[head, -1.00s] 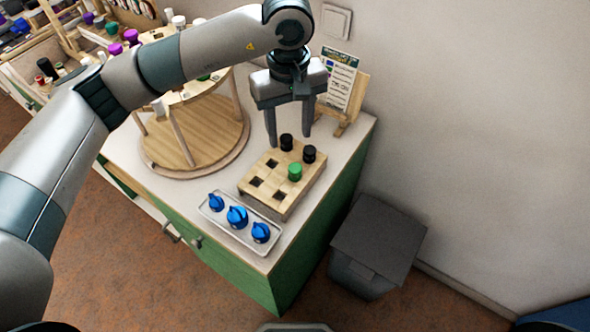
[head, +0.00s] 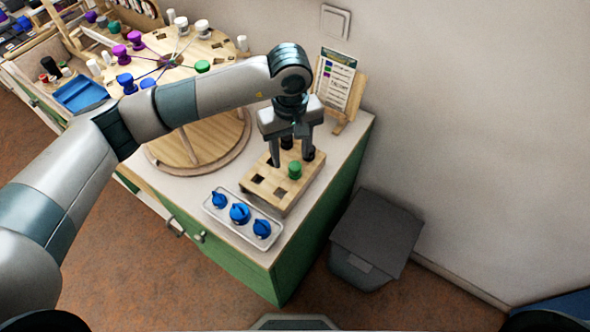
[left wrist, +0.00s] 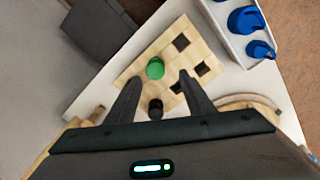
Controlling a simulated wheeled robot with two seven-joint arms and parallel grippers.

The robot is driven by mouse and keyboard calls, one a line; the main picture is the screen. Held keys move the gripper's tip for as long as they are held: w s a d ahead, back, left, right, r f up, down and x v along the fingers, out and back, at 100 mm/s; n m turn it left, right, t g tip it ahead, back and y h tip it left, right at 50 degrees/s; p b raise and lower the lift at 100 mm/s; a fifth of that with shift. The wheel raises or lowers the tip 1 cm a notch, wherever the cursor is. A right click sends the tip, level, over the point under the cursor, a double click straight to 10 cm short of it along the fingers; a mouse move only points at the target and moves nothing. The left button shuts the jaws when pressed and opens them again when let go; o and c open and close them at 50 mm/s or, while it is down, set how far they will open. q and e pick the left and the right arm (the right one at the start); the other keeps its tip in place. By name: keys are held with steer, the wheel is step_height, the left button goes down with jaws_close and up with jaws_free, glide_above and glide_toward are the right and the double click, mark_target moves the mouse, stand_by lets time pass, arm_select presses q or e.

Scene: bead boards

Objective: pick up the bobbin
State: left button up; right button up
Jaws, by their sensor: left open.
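A light wooden block (head: 265,197) with square holes stands on the cabinet top. My left gripper (head: 291,160) points down over the block's back part, open, fingers apart. In the left wrist view one black bobbin (left wrist: 155,108) shows between the fingers, near the palm. The green bobbin (left wrist: 155,68) stands beyond the fingertips. I cannot tell whether the fingers touch anything. My right gripper is not in view.
A white tray (head: 222,216) with three blue pieces lies in front of the block. A round wooden stand (head: 215,150) with a bead board on top is at the left. A card on a wooden easel (head: 345,98) stands behind. A grey bin (head: 375,235) is at the right.

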mark_target(295, 166)
arm_select(q)
steer(key=shift+s+d+f+p, duration=0.15)
steer(key=shift+d+f+p, duration=0.05)
steer(key=shift+f+p, duration=0.3)
steer(key=f, duration=0.1)
steer(key=f+p, duration=0.2)
steer(key=shift+s+d+f, duration=0.1)
steer(key=shift+d+f, duration=0.15)
steer(key=shift+f, duration=0.3)
steer(key=c, duration=1.1)
